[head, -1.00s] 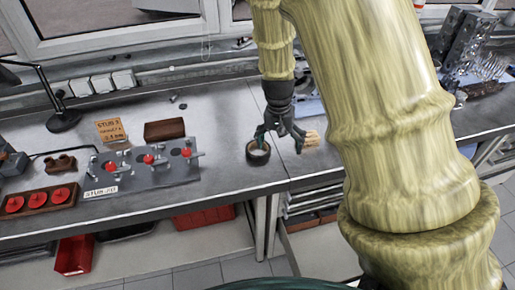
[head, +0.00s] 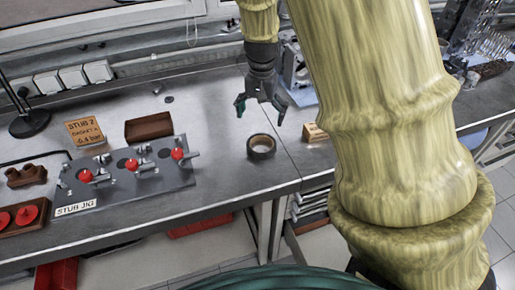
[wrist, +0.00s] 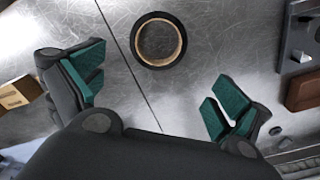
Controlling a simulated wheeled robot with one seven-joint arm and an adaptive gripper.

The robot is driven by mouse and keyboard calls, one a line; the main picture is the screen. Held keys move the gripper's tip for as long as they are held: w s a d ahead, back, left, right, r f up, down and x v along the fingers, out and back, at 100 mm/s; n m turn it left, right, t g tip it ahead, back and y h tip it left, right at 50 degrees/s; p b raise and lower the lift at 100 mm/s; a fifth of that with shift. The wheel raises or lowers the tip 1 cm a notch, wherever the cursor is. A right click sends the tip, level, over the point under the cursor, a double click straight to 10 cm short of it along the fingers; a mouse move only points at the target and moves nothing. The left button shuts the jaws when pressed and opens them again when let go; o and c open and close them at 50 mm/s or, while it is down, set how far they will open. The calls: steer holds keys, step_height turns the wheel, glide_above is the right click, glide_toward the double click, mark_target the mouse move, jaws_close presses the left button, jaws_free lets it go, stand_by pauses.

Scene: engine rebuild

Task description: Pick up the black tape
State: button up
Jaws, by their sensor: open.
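The black tape (head: 261,146) is a roll with a tan inner ring, lying flat on the grey metal bench (head: 225,180) near its front edge. It also shows in the wrist view (wrist: 159,41), at the top middle, fully visible. My gripper (head: 261,109) is open and empty, with its fingers spread, above and behind the tape in the head view. In the wrist view my gripper (wrist: 150,95) shows green finger pads at left and right, with the tape beyond the gap between them. Nothing touches the tape.
The stub jig plate (head: 130,178) with red knobs stands to the left, with a brown block (head: 148,127) and an orange sign (head: 84,132) behind it. A small wooden block (head: 316,133) lies right of the tape. A seam crosses the bench beside the tape.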

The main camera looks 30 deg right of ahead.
steer(key=p, duration=0.1)
glide_above(263, 147)
steer(key=f, duration=0.5)
steer(key=shift+w+a+f, duration=0.1)
steer(key=shift+w+f, duration=0.2)
steer(key=shift+s+f+p, duration=0.2)
steer(key=shift+f+p, duration=0.25)
steer(key=shift+f, duration=0.35)
steer(key=shift+f+p, duration=0.55)
steer(key=shift+f, duration=1.4)
steer(key=c, duration=0.9)
